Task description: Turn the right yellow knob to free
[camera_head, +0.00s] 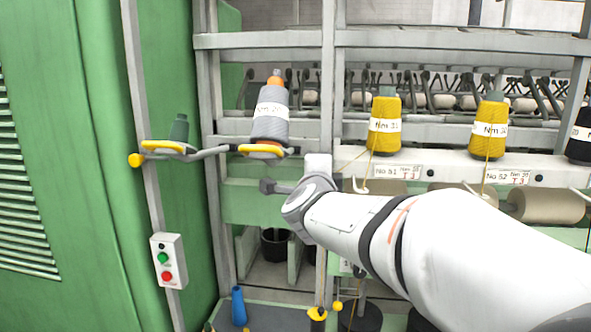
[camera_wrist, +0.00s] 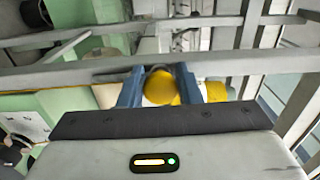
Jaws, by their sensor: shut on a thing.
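In the wrist view, a rounded yellow knob (camera_wrist: 159,87) sits between the two blue fingers of my gripper (camera_wrist: 159,90). The fingers stand close on both sides of it and are shut on it. More yellow (camera_wrist: 216,92) shows just right of the right finger. In the head view my fingers and the held knob are hidden by my white arm. The knob's turn angle cannot be told.
Yellow yarn cones (camera_head: 384,138) stand on the frame at the right. A button box (camera_head: 168,261) is on the left post. Frame bars (camera_wrist: 60,75) cross close to my fingers.

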